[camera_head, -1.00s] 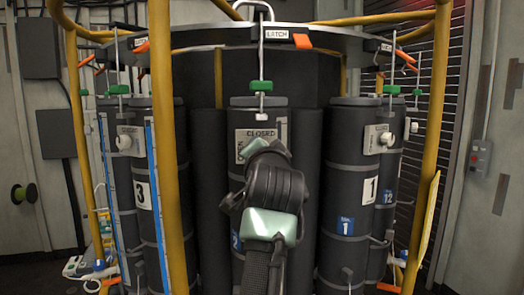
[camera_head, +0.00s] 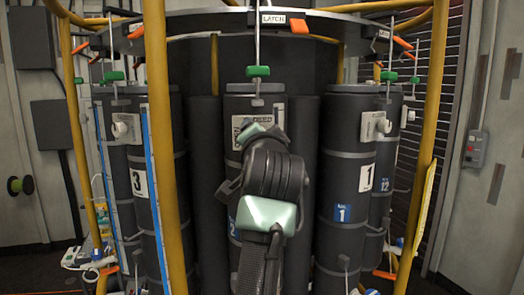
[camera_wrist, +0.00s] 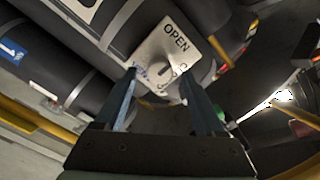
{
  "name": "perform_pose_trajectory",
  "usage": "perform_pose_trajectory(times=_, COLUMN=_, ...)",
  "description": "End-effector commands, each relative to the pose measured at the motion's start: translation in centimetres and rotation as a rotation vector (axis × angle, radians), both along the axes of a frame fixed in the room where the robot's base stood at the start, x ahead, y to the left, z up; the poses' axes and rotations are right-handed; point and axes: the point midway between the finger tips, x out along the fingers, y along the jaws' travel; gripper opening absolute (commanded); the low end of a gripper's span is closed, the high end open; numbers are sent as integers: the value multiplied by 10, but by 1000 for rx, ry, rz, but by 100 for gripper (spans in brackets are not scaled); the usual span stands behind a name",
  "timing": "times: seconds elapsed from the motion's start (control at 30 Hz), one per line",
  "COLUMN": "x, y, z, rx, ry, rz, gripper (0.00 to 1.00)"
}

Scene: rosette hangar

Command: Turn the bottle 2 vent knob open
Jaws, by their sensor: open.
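Bottle 2 (camera_head: 240,103) is the dark middle cylinder, its blue number label partly behind my arm. Its vent plate (camera_head: 240,122) is mostly hidden by my gripper (camera_head: 257,132) in the head view. In the wrist view the pale plate (camera_wrist: 155,42) reads OPEN, with other lettering partly covered near the fingers. The grey vent knob (camera_wrist: 163,70) stands on this plate. My gripper (camera_wrist: 159,77) is open, with the knob between its fingertips in the picture. I see no clear contact; the depth gap cannot be told.
Bottle 1 (camera_head: 343,150) stands to the right and bottle 3 (camera_head: 157,120) to the left, with white knobs. Yellow posts (camera_head: 168,150) cross in front. A green-handled rod (camera_head: 258,71) hangs above bottle 2, below a LATCH sign (camera_head: 272,18).

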Motion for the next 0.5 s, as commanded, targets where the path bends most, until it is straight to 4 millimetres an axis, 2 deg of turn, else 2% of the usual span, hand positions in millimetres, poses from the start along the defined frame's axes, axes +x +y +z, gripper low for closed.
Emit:
perform_pose_trajectory(times=0.07, x=-13, y=-1, z=-5, rx=0, ry=-2, rz=-1, gripper=72)
perform_pose_trajectory(times=0.5, x=-92, y=-5, z=-4, rx=-1, ry=-1, rz=0, gripper=72)
